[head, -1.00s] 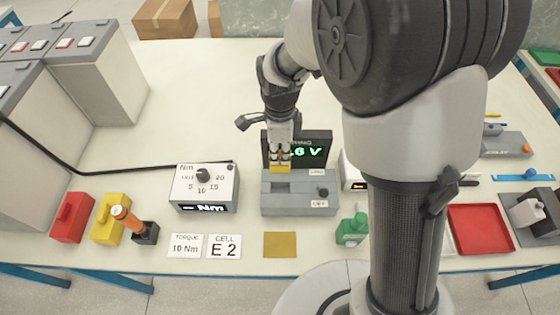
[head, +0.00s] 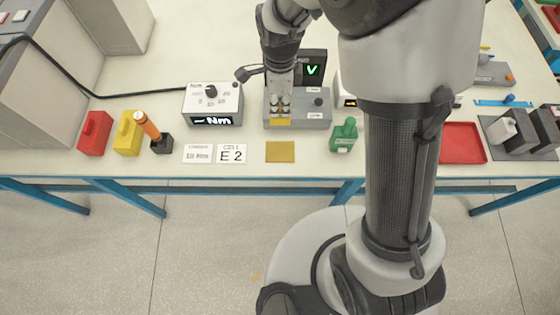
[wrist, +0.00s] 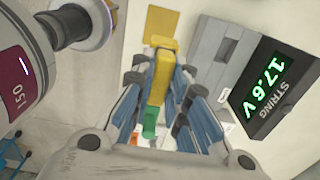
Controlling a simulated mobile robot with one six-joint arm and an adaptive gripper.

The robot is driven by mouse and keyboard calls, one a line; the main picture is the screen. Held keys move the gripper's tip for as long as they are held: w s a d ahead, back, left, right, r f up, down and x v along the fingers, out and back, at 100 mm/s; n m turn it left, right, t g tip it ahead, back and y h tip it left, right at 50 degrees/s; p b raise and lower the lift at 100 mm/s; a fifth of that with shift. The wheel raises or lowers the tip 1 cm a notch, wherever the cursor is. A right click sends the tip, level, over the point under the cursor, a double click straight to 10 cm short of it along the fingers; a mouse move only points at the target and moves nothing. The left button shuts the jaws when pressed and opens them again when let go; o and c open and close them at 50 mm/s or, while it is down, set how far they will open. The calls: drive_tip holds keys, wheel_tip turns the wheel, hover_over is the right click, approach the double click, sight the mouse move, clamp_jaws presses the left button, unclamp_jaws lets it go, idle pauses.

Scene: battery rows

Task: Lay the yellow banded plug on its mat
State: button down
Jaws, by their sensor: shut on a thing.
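My gripper (head: 281,103) is shut on the yellow banded plug (head: 280,122), which hangs from the fingertips in front of the grey tester box. In the wrist view the plug (wrist: 161,72) is a yellow block between the fingers of my gripper (wrist: 160,92); its bands cannot be made out clearly. The flat yellow mat (head: 280,152) lies bare on the table, just nearer the front edge than the plug. It also shows in the wrist view (wrist: 162,24), beyond the plug. The plug appears apart from the mat.
The grey tester box (head: 310,119) with its lit voltage display (head: 313,69) stands behind. The E 2 card (head: 231,154) is left of the mat, and a green bottle-shaped piece (head: 344,136) is right. Red (head: 95,133) and yellow (head: 127,134) blocks stand left.

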wheel_tip(320, 180, down, 20)
drive_tip(key=b, duration=0.4)
drive_tip(key=shift+f, duration=0.25)
drive_tip(key=c, duration=1.6)
unclamp_jaws()
drive_tip(key=shift+o, duration=0.2)
drive_tip(key=shift+r, duration=0.15)
